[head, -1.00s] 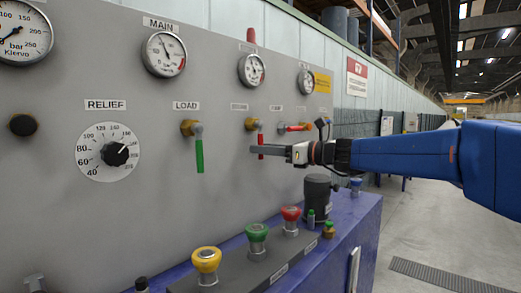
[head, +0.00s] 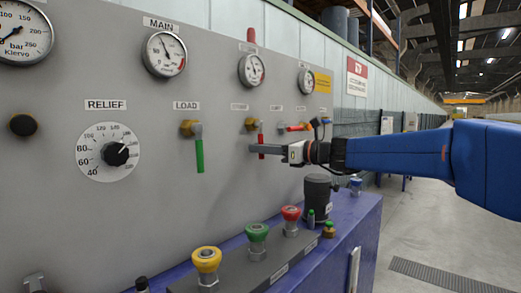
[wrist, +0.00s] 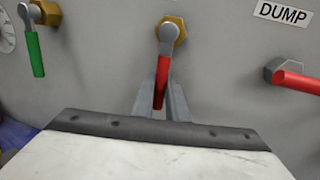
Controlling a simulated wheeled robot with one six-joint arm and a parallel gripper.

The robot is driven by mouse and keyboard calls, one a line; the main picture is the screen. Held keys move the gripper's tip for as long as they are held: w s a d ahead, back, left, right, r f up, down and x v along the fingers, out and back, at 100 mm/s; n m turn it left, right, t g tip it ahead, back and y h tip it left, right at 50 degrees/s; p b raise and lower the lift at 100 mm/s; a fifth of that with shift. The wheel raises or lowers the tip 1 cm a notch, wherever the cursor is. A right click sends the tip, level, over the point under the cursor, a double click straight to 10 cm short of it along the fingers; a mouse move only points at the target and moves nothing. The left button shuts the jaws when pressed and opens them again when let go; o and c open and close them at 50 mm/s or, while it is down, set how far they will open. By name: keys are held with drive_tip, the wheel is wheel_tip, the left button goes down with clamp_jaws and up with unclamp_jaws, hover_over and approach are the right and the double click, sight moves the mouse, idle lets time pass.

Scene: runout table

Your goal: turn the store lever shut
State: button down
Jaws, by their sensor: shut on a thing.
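The middle lever (head: 260,138) on the grey panel has a red handle and hangs nearly straight down from a brass fitting. I take it as the store lever, though its label is too small to read. In the wrist view the red handle (wrist: 163,78) sits between the two fingers of my gripper (wrist: 161,105). In the head view my gripper (head: 256,149) reaches in from the right, shut on the lower part of this handle. The handle's lower end is partly hidden by the fingers.
A green lever (head: 199,150) under LOAD hangs down at left. Another red lever (wrist: 297,80) near the DUMP label lies roughly sideways at right.

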drive_tip(key=shift+w+d+r+n+t+h, duration=0.25)
drive_tip(key=shift+w+d+r+n+h, duration=0.6)
drive_tip(key=shift+n, duration=1.75)
drive_tip(key=shift+w+d+r+n+t+h, duration=0.5)
drive_tip(key=shift+w+r+n, duration=0.75)
drive_tip(key=shift+n, duration=1.35)
drive_tip(key=shift+w+d+r+n+t+h, duration=0.1)
drive_tip(key=shift+w+d+r+n+h, duration=0.6)
drive_tip(key=shift+r+n, duration=1.35)
drive_tip(key=shift+s+d+f+n+y, duration=0.1)
drive_tip(key=shift+f+n+y, duration=0.15)
drive_tip(key=shift+f+n, duration=0.35)
drive_tip(key=c, duration=1.7)
unclamp_jaws()
drive_tip(key=shift+c, duration=0.2)
drive_tip(key=v, duration=1.7)
drive_tip(key=shift+d, duration=0.15)
drive_tip(key=shift+r, duration=0.15)
